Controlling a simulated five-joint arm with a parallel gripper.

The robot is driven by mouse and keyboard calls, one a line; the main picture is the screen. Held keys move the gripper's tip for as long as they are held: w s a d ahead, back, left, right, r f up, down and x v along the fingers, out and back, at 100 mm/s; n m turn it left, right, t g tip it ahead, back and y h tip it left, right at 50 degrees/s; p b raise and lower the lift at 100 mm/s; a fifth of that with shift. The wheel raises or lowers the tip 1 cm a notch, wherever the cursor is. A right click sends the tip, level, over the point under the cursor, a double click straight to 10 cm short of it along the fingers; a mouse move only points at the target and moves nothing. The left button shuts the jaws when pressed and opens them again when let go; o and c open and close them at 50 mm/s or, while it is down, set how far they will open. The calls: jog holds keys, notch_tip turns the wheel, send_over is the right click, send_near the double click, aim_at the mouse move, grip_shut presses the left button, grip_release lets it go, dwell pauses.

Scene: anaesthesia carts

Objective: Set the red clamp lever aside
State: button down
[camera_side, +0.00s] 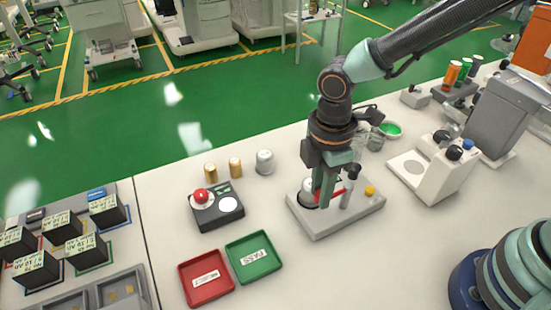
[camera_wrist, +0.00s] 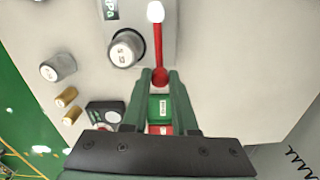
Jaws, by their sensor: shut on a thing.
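The red clamp lever (camera_wrist: 158,45) is a thin red rod with a white tip at one end and a rounded red end at the other. In the wrist view its rounded end sits between the fingertips of my gripper (camera_wrist: 160,76), which are closed on it. In the side view my gripper (camera_side: 326,203) points down over a light grey fixture (camera_side: 348,221). Only a short red piece of the lever (camera_side: 331,195) shows there, beside the fingers. My fingers partly hide the fixture. I cannot tell whether the lever is clear of the fixture.
A silver capped cylinder (camera_wrist: 125,48) stands close beside the lever. A white device (camera_side: 435,168) stands to the right.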

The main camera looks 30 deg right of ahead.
jog(key=s+n, duration=0.2)
jog(key=n, duration=0.1)
jog(key=shift+d+r, duration=0.1)
jog(key=shift+d, duration=0.05)
jog(key=shift+s+d+n, duration=0.15)
jog(key=shift+s+n, duration=0.2)
jog(key=shift+n, duration=0.4)
jog(key=shift+s+d+n, duration=0.15)
jog(key=shift+s+n, duration=0.15)
jog(key=shift+n, duration=0.45)
jog(key=c, duration=0.7)
grip_release()
jog(key=shift+s, duration=0.1)
notch_tip(320, 180, up, 12)
jog(key=shift+r, duration=0.1)
